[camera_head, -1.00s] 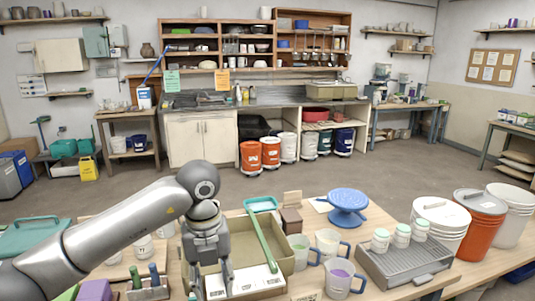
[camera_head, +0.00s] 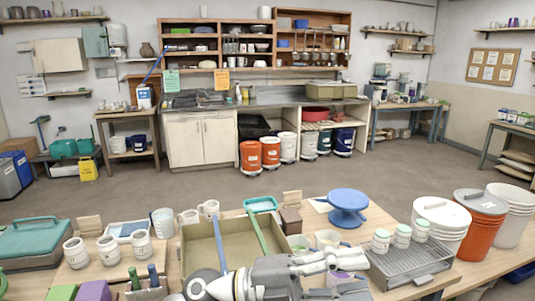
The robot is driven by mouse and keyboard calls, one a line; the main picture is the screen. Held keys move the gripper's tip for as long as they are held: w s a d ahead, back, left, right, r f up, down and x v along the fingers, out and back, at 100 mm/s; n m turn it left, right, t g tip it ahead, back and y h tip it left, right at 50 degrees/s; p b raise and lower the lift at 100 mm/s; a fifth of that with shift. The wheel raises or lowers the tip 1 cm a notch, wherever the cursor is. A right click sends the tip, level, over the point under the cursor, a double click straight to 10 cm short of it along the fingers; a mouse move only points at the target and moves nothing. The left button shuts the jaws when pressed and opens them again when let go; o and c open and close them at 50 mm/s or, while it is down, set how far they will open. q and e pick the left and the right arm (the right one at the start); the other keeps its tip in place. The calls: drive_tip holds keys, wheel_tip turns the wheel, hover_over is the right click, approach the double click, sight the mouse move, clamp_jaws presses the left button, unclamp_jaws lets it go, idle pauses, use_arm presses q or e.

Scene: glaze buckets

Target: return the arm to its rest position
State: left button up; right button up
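My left gripper (camera_head: 362,274) lies sideways low in the head view, its fingers pointing right. The fingers are spread apart, with nothing seen held between them. It covers part of the pitcher with purple content (camera_head: 340,277) and the front right corner of the tan tray (camera_head: 200,246). Whether it touches them I cannot tell. My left forearm shows only as a short stretch at the bottom edge. My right gripper is not in view.
A blue turntable stand (camera_head: 348,204), a grey ridged tray (camera_head: 415,264) with small jars, and large buckets (camera_head: 480,222) stand to the right. White mugs (camera_head: 140,246) and a teal-lidded box (camera_head: 36,238) stand left. The floor behind the table is clear.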

use_arm(q)
drive_tip(key=w+a+r+n+t+y, duration=0.1)
drive_tip(key=w+a+n+t+y, duration=0.1)
drive_tip(key=w+a+n+t, duration=0.55)
drive_tip(key=w+a+n+t+y, duration=0.2)
drive_tip(key=a+n+t, duration=0.2)
drive_tip(key=n+t, duration=0.75)
drive_tip(key=s+a+f+n+g+y, duration=0.1)
drive_tip(key=a+f+n+g+y, duration=0.1)
drive_tip(key=a+f+n+y, duration=0.75)
drive_tip(key=s+a+f+n+g+y, duration=0.1)
drive_tip(key=s+a+f+n+y, duration=0.15)
drive_tip(key=a+f+y, duration=0.8)
drive_tip(key=s+a+f+g+h, duration=0.1)
drive_tip(key=s+f+g+h, duration=0.3)
drive_tip(key=s+f+g, duration=1.2)
drive_tip(key=s+f+t, duration=0.2)
drive_tip(key=s+f, duration=0.2)
drive_tip(key=f, duration=1.1)
drive_tip(key=s+f+t, duration=0.2)
drive_tip(key=s+f, duration=0.2)
drive_tip(key=f, duration=1.2)
drive_tip(key=s+a+f+g, duration=0.1)
drive_tip(key=s+a+f, duration=0.2)
drive_tip(key=s+f, duration=1.1)
drive_tip(key=shift+s+f+g+b, duration=0.15)
drive_tip(key=shift+s+g+b, duration=0.25)
drive_tip(key=shift+s, duration=0.55)
